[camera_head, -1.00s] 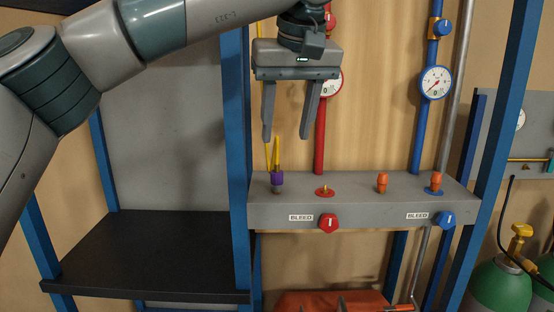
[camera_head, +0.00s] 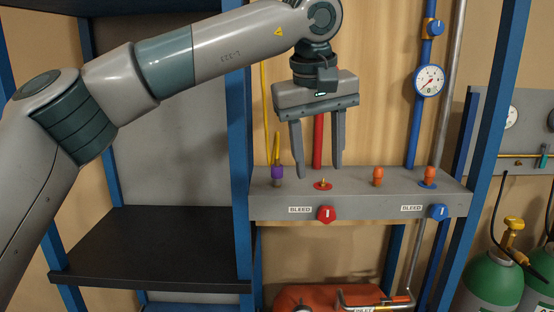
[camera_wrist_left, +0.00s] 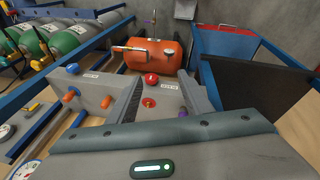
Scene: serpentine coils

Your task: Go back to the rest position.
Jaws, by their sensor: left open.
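My left gripper (camera_head: 319,172) is open and empty in the head view. Its fingers point down in front of the red pipe (camera_head: 318,140), close above the grey manifold block (camera_head: 350,204). In the left wrist view the two fingers (camera_wrist_left: 153,100) spread on either side of the red port with its brass fitting (camera_wrist_left: 149,103). The same port (camera_head: 323,185) shows below the fingers in the head view. I cannot tell whether the fingers touch anything. My right gripper is in neither view.
A purple fitting with a yellow hose (camera_head: 277,172) stands left of the fingers. Orange caps (camera_head: 378,176) stand to the right. Red (camera_head: 326,213) and blue (camera_head: 438,211) bleed knobs are on the front face. Blue posts (camera_head: 238,150) frame the panel. A black shelf (camera_head: 150,250) is bare.

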